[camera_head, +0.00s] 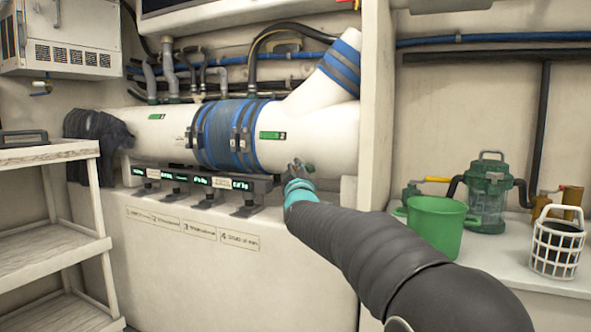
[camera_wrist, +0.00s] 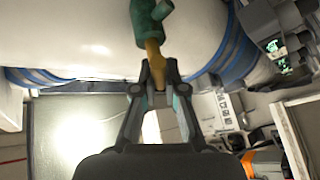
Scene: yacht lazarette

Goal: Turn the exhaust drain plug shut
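The exhaust drain plug is a green fitting (camera_wrist: 149,24) with a short side stub and a brass-coloured handle (camera_wrist: 154,52). It is on the underside of the white exhaust pipe (camera_head: 318,138). My gripper (camera_wrist: 158,72) has its fingertips drawn close together, with the end of the brass handle between them. It looks shut on the handle. In the head view my gripper (camera_head: 299,170) is at the lower side of the pipe, right of the blue hose section (camera_head: 225,135). The plug is too small there to tell from my fingers.
A row of black clamps and lit displays (camera_head: 205,181) sits under the pipe, left of my gripper. White shelves (camera_head: 45,155) stand at the left. A green bucket (camera_head: 436,228), a strainer (camera_head: 487,200) and a white basket (camera_head: 556,247) stand on the right counter.

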